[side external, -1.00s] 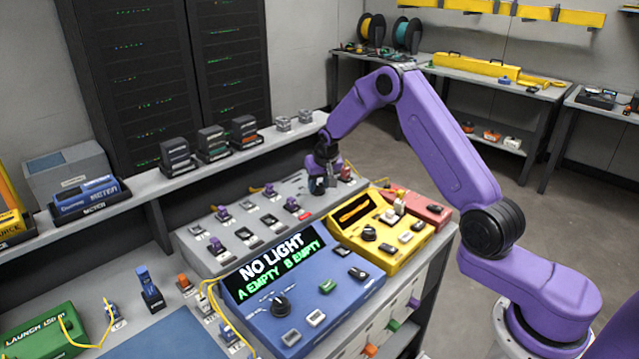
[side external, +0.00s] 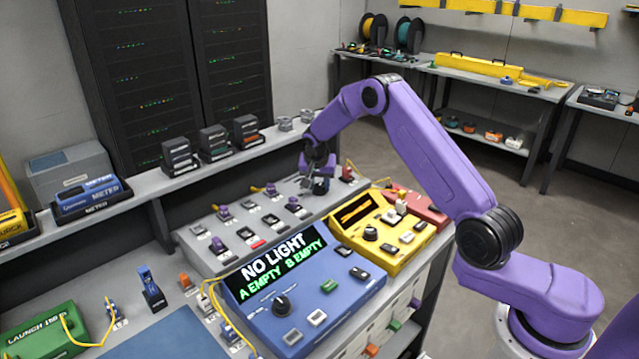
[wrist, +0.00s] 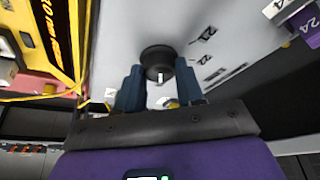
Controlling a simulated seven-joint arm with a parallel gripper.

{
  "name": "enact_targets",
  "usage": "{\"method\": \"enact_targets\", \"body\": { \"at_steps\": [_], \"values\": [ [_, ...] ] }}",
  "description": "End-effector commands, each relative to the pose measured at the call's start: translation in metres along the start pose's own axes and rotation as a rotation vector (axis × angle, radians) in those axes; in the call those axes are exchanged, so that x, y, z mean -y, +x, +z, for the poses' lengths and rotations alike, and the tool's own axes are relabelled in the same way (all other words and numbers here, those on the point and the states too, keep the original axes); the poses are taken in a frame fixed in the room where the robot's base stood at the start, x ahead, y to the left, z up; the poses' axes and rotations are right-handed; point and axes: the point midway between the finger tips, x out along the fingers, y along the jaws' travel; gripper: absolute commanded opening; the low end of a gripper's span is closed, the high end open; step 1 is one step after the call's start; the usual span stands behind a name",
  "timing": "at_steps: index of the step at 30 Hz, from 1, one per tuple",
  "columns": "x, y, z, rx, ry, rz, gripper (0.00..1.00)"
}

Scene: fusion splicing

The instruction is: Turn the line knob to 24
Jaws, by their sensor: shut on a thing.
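The line knob (wrist: 155,56) is a round black knob with a white pointer mark, seen between my fingers in the wrist view. The mark faces the bottom of that picture, toward my gripper's body. My gripper (wrist: 158,82) is shut on the knob, one blue-grey finger at each side. Small number labels (wrist: 207,34) lie around the knob, partly at an angle. A purple plug marked 24 (wrist: 308,27) shows at the wrist view's top right.
The yellow unit (side external: 392,262) and a red unit stand close in front of my gripper. The blue unit (side external: 335,300) reads NO LIGHT, A EMPTY, B EMPTY. Several plugs stand on the panel. A shelf with black boxes (side external: 180,158) runs behind. A yellow cable (wrist: 40,98) lies near the knob.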

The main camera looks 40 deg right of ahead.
Motion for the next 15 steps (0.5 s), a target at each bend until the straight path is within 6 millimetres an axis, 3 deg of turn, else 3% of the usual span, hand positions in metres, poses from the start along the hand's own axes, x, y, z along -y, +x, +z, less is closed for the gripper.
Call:
{"method": "enact_targets", "body": {
  "at_steps": [11,12,14,15],
  "values": [
    [-0.0003,0.0001,0.0006,0.002,0.008,0.002,0.07],
    [-0.0003,0.0001,0.0006,0.002,0.008,0.002,0.47],
    [-0.0002,0.0001,0.0005,0.002,0.007,0.002,0.63],
    [-0.0002,0.0,0.0005,0.002,0.007,0.002,0.63]
  ]
}}
